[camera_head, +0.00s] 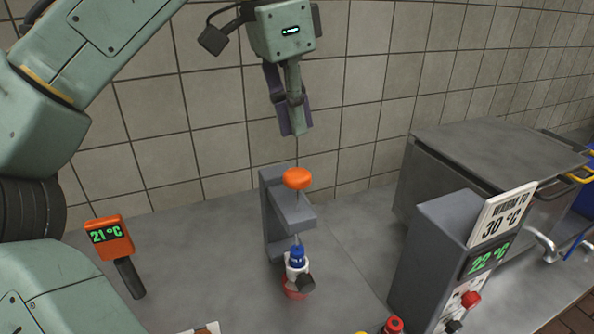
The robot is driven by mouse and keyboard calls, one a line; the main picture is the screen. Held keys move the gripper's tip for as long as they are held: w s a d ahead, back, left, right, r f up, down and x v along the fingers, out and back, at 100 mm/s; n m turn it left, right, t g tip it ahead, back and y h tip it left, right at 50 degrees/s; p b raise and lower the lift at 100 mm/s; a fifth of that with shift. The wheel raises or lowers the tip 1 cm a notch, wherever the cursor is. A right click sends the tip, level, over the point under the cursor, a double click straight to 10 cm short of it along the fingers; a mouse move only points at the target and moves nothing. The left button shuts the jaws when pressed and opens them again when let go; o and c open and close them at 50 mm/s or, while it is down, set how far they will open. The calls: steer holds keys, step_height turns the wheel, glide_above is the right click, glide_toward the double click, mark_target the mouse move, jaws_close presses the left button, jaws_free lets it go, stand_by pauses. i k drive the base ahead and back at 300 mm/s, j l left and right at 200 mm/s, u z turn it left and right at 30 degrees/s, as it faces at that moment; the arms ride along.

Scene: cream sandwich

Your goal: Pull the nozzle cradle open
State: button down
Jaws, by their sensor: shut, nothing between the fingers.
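A grey bracket-like stand (277,215), which looks like the nozzle cradle, stands on the counter near the middle. An orange knob (297,179) on a thin stem tops its arm. Below the arm is a blue and white nozzle-like piece (297,259) with a dark part at its side and a red base (293,290) under it. I cannot tell whether the cradle is open or closed. My gripper (295,132) points down above the orange knob, apart from it. Its fingers are shut and empty.
An orange thermometer (109,236) reading 21 °C lies at left. A grey control box (440,240) reading 22 °C, with a 30 °C sign, stands at right beside a steel cabinet (500,150). A tiled wall (370,80) rises behind. A red knob (392,325) shows at the bottom edge.

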mark_target(304, 283)
steer(key=k, duration=1)
